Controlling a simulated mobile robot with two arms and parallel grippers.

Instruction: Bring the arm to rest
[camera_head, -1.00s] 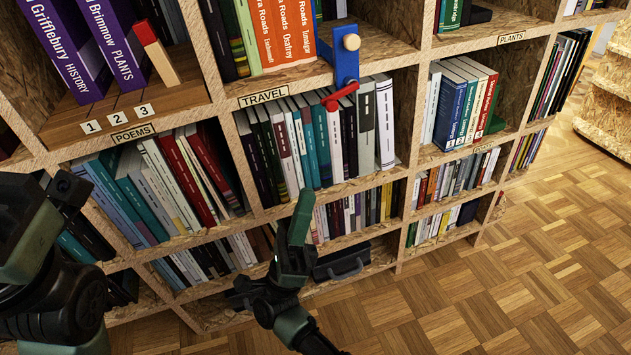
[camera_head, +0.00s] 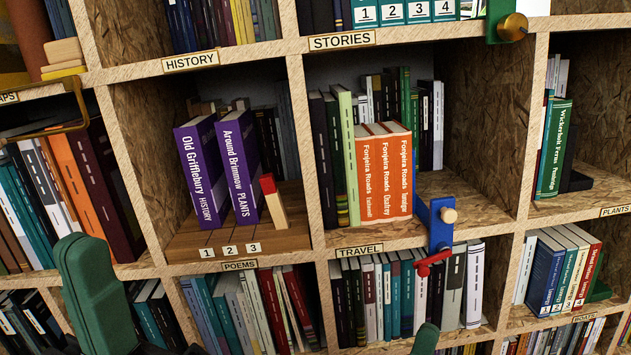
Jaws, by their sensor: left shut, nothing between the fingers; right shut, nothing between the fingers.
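The bookwall (camera_head: 230,265) fills the head view. My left gripper (camera_head: 92,285) shows as a dark green shape at the lower left, in front of the lower shelves. It is shut and holds nothing. My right gripper (camera_head: 426,338) shows only as a green tip at the bottom edge, below the blue bracket on the TRAVEL shelf. It is shut and empty. The rest of my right arm is outside the picture.
Two purple books (camera_head: 201,172) and a red-tipped wooden block (camera_head: 273,200) stand on a numbered wooden board (camera_head: 181,246). Orange books (camera_head: 384,175) stand to their right. A blue bracket with a red lever (camera_head: 437,232) juts from the shelf edge. A brass-knobbed green bracket (camera_head: 505,28) is at upper right.

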